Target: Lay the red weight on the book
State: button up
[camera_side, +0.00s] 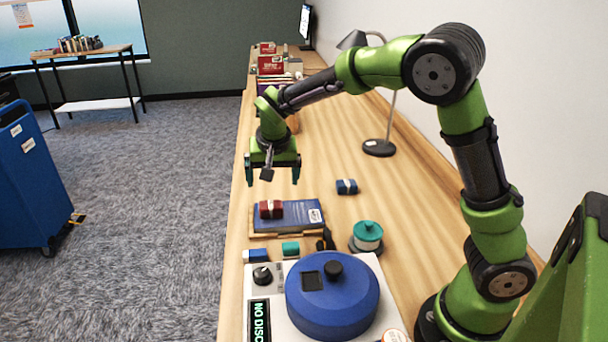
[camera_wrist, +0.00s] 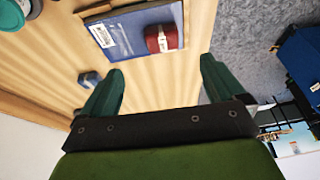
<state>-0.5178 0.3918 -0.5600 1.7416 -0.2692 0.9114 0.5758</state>
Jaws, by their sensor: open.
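The red weight (camera_side: 271,209), a small dark red block with a white band, lies on the left part of the blue book (camera_side: 301,214) in the side view. In the wrist view the red weight (camera_wrist: 164,38) also rests on the book (camera_wrist: 118,36), near its end. The book lies flat on the wooden table and has a white label. My gripper (camera_side: 272,176) is open and empty above the table, beyond the book and apart from the weight. Its two dark green fingers (camera_wrist: 158,90) are spread in the wrist view, with nothing between them.
A blue weight (camera_side: 346,186) lies on the table right of the gripper. In front of the book are a teal-topped jar (camera_side: 367,236), a teal block (camera_side: 290,248) and a machine with a round blue lid (camera_side: 332,300). A lamp (camera_side: 379,147) stands behind. Bare table surrounds the blue weight.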

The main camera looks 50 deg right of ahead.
jog(key=s+a+r+n+t+y, duration=0.2)
jog(key=s+r, duration=0.2)
jog(key=s, duration=0.7)
jog(key=s+a+r+n+t+y, duration=0.2)
jog(key=s+r, duration=0.3)
jog(key=s, duration=0.7)
jog(key=shift+s+a+n, duration=0.2)
jog(key=shift+a+n, duration=0.2)
jog(key=shift+n, duration=0.1)
jog(key=shift+o, duration=0.4)
jog(key=shift+r, duration=0.15)
